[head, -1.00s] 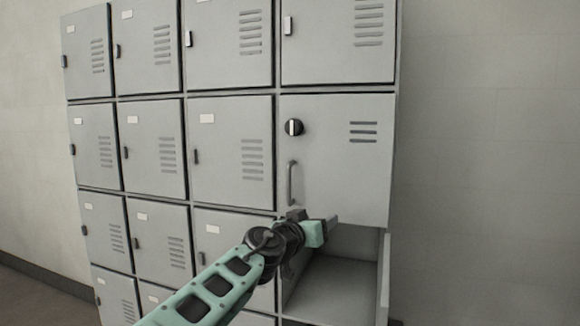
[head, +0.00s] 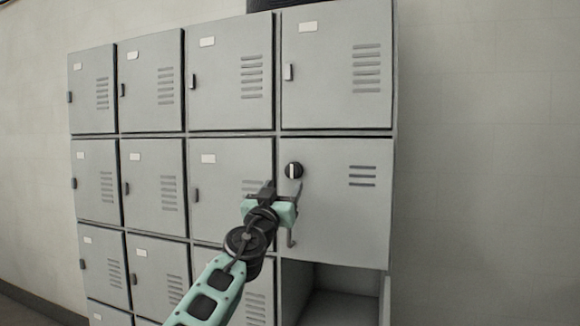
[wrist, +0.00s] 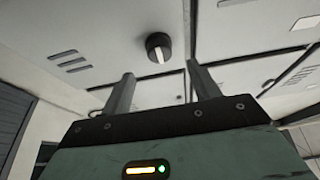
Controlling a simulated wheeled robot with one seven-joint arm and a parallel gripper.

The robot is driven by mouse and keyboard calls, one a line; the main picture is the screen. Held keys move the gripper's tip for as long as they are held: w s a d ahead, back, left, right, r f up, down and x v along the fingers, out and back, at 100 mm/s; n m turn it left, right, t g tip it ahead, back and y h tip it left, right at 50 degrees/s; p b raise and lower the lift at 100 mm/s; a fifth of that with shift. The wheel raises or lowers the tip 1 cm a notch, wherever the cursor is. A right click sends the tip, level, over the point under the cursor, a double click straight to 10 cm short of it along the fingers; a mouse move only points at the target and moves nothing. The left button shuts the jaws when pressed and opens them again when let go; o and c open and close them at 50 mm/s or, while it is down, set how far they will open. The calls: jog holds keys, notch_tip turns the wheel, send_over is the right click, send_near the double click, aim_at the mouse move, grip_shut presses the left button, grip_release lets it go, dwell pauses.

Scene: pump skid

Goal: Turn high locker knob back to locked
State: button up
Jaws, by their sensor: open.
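The round black knob (head: 293,170) with a white pointer bar sits on a grey locker door (head: 340,215) in the right column. The bar stands about upright in the head view. That door looks shut, and its bar handle below the knob is partly hidden by my gripper. My gripper (head: 283,187) is open and empty, just below the knob. In the wrist view, the knob (wrist: 158,46) shows ahead, between and beyond the two spread fingertips (wrist: 160,72), apart from them.
Below the knob's door is an open compartment (head: 335,282), with an open door edge (head: 385,298) at its right side. More shut lockers (head: 155,85) fill the left and top. The wall (head: 490,170) at right is bare.

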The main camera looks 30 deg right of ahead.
aim_at(292, 173)
jog(key=p+x, duration=0.2)
jog(key=x, duration=0.5)
jog(key=shift+f+p, duration=0.1)
jog(key=shift+p, duration=0.3)
jog(key=c, duration=1)
